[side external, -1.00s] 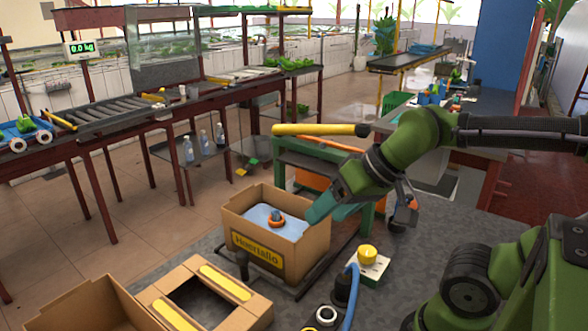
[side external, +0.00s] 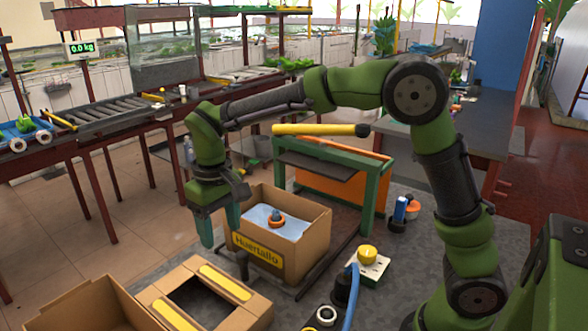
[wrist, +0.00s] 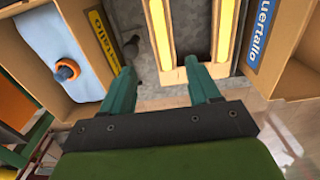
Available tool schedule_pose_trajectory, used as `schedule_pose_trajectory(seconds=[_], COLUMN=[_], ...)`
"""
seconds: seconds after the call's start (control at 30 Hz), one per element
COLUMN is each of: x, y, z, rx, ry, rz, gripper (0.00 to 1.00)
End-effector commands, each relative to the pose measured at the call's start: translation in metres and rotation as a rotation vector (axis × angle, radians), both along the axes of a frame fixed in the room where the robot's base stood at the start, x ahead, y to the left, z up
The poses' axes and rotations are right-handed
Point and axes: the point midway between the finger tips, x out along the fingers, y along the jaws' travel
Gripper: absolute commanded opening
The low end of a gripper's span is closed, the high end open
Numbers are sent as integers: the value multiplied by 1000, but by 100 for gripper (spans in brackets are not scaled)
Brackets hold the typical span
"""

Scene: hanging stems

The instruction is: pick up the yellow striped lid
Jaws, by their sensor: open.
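The yellow striped lid (side external: 226,283) is a cardboard piece with two yellow bands and a dark opening or recess between them. It lies at the lower left in the side view, beside the labelled box. In the wrist view the lid (wrist: 158,28) is at top centre, its bands running up the picture. My gripper (side external: 219,228) points down at the left front corner of the box, above and behind the lid. In the wrist view my gripper (wrist: 160,70) is open and empty, with its right fingertip overlapping the near end of the lid.
A cardboard box (side external: 305,245) with a blue lining and an orange ring-shaped item stands right of my gripper. Another open box (side external: 85,310) is at the bottom left. A green stand (side external: 370,190) and a yellow button box (side external: 368,262) are to the right.

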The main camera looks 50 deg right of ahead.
Motion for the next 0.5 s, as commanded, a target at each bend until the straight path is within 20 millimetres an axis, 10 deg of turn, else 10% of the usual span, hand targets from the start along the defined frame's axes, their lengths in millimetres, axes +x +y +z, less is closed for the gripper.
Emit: schedule_pose_trajectory(seconds=[0.5], x=[-3], y=[-1], z=[-98], rx=[-2], ry=[16], rz=[1], gripper=[61])
